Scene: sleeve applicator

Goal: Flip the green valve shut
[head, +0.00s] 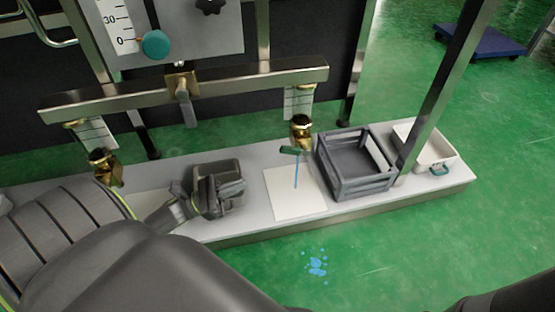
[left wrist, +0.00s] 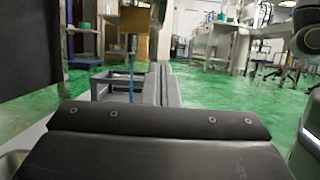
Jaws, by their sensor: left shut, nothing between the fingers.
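The green valve handle (head: 291,150) sits under a brass fitting (head: 301,128) at the right end of the metal pipe bar. A thin blue stream (head: 296,172) runs down from it to a white sheet (head: 284,205); the stream also shows in the left wrist view (left wrist: 131,75). My left gripper (head: 238,190) is shut and empty, to the left of the valve and lower in the picture, apart from it. Its closed fingers (left wrist: 162,86) point toward the crate side in the left wrist view. My right gripper is out of view.
A grey crate (head: 368,188) stands right of the white sheet, with a white tray (head: 443,160) beyond it. Metal posts (head: 445,85) rise nearby. Another brass valve (head: 104,168) hangs at the left. Blue drops (head: 317,264) lie on the green floor.

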